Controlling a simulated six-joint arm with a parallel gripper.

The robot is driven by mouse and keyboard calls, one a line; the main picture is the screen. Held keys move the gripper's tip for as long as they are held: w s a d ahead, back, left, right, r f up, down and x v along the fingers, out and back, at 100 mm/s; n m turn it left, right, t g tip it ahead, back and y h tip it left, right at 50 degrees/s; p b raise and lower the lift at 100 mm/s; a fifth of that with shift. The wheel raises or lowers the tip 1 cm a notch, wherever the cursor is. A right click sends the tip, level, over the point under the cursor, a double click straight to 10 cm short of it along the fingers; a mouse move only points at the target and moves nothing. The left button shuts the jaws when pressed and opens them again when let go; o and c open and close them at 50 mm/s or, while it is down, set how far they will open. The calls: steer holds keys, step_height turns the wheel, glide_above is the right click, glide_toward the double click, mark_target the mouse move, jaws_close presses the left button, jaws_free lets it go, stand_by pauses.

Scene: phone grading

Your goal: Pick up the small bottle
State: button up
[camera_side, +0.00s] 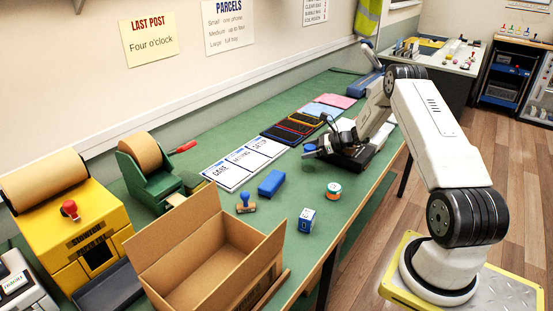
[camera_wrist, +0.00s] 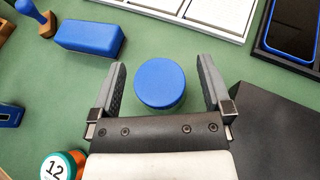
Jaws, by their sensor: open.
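A round blue top, which looks like the small bottle seen from above (camera_wrist: 159,84), stands on the green mat. It lies between the two fingers of my gripper (camera_wrist: 164,88) in the wrist view, with a gap on each side. In the side view, the blue top (camera_side: 310,148) shows at the left end of my gripper (camera_side: 318,146), at the middle of the bench. My gripper is open and holds nothing. The lower part of the bottle is mostly hidden.
A blue block (camera_side: 271,183), a stamp (camera_side: 245,202), an orange-and-white round item (camera_side: 334,189) and a small blue box (camera_side: 307,219) stand nearby. White cards (camera_side: 243,160) and phones (camera_side: 290,130) lie behind. An open cardboard box (camera_side: 165,262) is at the front left.

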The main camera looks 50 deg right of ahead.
steer(key=shift+w+a+f, duration=0.2)
steer(key=shift+w+a, duration=0.1)
steer(key=shift+w, duration=0.25)
jaws_close()
